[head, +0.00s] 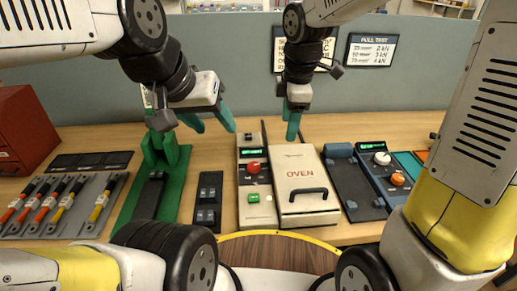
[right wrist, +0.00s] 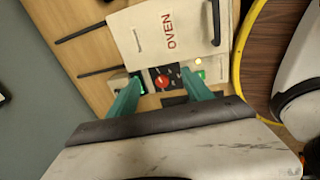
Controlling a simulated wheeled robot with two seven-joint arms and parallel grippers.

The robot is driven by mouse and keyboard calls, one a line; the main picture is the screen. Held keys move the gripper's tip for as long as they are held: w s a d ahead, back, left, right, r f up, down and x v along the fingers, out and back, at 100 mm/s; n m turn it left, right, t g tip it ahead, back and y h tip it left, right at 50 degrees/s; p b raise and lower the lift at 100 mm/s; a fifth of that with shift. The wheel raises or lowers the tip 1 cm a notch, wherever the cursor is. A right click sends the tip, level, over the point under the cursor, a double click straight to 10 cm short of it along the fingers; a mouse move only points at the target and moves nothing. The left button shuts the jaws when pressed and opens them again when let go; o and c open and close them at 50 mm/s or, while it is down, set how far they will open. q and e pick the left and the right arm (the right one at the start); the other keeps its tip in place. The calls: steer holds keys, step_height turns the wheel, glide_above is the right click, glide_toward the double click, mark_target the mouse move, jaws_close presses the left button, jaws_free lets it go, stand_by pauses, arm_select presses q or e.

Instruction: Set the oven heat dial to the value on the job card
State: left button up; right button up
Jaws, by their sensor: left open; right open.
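The oven (head: 303,172) is a cream box with a dark handle, its lid shut. Its control panel (head: 243,215) on the left side has a lit green display (head: 253,151), a red dial (head: 253,167) and a green button (head: 254,198). My right gripper (head: 292,136) is open above the oven's back edge. In the right wrist view the red dial (right wrist: 162,82) shows in the gap between its open fingers (right wrist: 161,78), apart from them. My left gripper (head: 216,129) is open and empty, left of the panel. The display's digits and dial setting are too small to read.
A wall card (head: 280,62) is partly hidden by my right arm; a "PULL TEST" card (head: 371,50) hangs right of it. A green stand (head: 165,160) and a tool tray (head: 62,220) are left. A blue device (head: 385,172) with knobs stands right of the oven.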

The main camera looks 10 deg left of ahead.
mark_target(254, 165)
steer(key=w+a+f+n, duration=0.1)
steer(key=a+f+n, duration=0.2)
steer(key=w+a+f+n+g, duration=0.1)
steer(key=a+f+n, duration=0.2)
steer(key=w+a+f+n, duration=0.1)
steer(key=a+f+n, duration=0.2)
steer(key=shift+a+g+h, duration=0.3)
steer(key=shift+g+h, duration=0.1)
step_height(254, 165, down, 8)
steer(key=shift+r, duration=0.1)
jaws_close()
